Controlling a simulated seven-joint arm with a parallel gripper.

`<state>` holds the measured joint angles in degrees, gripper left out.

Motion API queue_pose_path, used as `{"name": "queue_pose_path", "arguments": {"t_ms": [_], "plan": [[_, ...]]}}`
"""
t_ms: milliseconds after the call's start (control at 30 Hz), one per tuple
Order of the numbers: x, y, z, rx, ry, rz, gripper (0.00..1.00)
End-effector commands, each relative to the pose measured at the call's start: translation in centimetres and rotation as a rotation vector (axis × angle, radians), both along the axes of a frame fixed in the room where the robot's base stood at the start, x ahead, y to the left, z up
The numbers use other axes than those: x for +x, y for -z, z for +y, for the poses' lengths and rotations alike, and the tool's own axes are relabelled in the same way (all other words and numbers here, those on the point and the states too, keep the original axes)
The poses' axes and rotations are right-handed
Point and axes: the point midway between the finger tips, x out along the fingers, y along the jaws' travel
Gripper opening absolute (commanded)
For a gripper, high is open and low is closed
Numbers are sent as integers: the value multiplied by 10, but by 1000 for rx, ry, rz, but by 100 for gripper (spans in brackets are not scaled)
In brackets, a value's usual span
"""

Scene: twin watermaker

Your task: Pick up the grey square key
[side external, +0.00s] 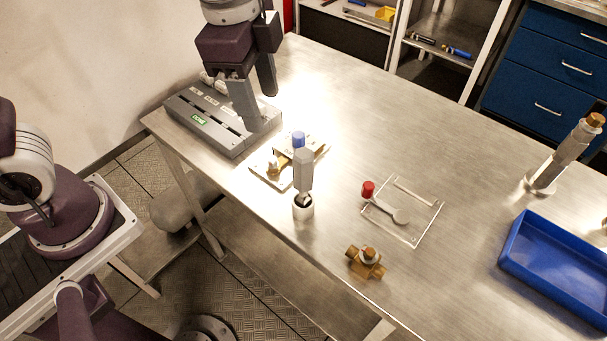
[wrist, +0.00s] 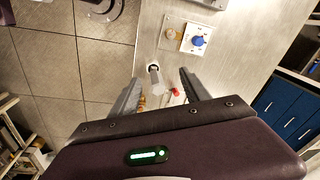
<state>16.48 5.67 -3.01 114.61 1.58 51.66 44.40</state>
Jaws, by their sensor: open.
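The grey square key (side external: 303,172) stands upright in a small white round holder (side external: 303,208) near the table's front edge. In the wrist view the key (wrist: 155,78) shows between the two fingers, seen from above and farther off than the fingertips. My gripper (side external: 262,108) is open and empty, above the grey slotted block and up and left of the key in the side view. It also shows in the wrist view (wrist: 159,80), with its fingers spread. Nothing touches the key but its holder.
A grey slotted block (side external: 190,108) and a plate with a blue-capped part (side external: 298,140) stand near the key. A clear plate with a red knob (side external: 368,189), a brass fitting (side external: 366,262) and a blue tray (side external: 560,268) lie rightward. The table's back middle is clear.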

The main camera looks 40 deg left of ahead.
Motion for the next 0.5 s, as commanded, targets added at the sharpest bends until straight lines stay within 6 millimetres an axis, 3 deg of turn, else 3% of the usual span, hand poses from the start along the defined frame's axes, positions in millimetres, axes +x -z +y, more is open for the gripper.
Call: {"name": "queue_pose_path", "arguments": {"t_ms": [33,100,200,500], "plan": [[12,22,-20,24,136,49,55],[22,45,-40,44,289,89,55],[28,63,-55,58,404,119,55],[24,102,-60,62,445,135,55]]}}
